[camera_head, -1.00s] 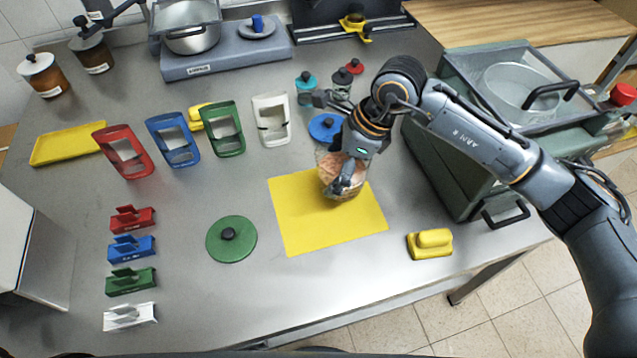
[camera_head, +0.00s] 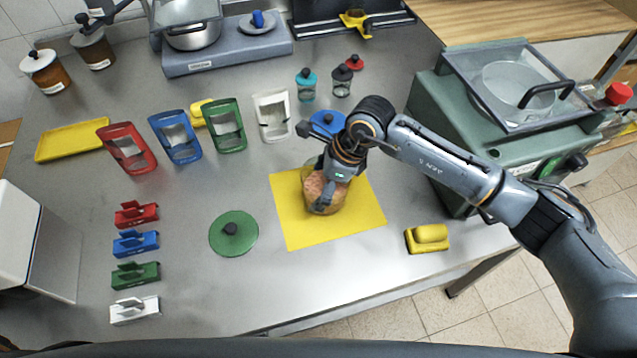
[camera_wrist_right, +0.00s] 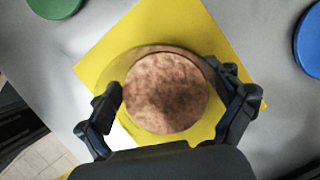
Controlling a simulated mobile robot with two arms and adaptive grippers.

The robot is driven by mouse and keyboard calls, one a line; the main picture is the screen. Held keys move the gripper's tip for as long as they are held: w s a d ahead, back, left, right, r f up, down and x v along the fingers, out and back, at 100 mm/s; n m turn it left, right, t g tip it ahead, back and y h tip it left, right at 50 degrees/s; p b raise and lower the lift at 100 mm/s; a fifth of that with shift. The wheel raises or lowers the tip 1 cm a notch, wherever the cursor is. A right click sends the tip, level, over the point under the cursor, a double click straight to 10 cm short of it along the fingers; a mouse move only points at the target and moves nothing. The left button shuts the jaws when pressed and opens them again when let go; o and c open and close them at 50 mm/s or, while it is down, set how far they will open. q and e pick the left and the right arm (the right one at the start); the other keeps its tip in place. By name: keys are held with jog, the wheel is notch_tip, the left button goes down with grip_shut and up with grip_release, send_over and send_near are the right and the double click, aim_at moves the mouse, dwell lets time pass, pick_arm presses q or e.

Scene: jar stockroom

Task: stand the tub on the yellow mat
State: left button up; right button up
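The tub (camera_head: 312,187) is a clear round container with mottled pinkish-brown contents. It is over the yellow mat (camera_head: 358,214), near the mat's middle, and looks upright. I cannot tell if its base touches the mat. My right gripper (camera_head: 324,190) reaches down around it. In the right wrist view, the tub (camera_wrist_right: 165,95) sits between the two fingers of the right gripper (camera_wrist_right: 175,97), which close on opposite sides of its wall. The yellow mat (camera_wrist_right: 190,25) shows beneath. My left gripper is not in view.
A green lid (camera_head: 245,236) lies left of the mat and a blue lid (camera_head: 322,118) behind it. A yellow brush-like block (camera_head: 428,238) is at the right. A green machine (camera_head: 440,130) stands behind my right arm. The front middle of the counter is clear.

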jog(key=shift+o, duration=0.6)
jog(key=shift+r, duration=0.25)
jog(key=b+v, duration=0.2)
jog(key=v, duration=0.9)
jog(key=shift+d+r, duration=0.15)
jog(key=shift+r, duration=0.2)
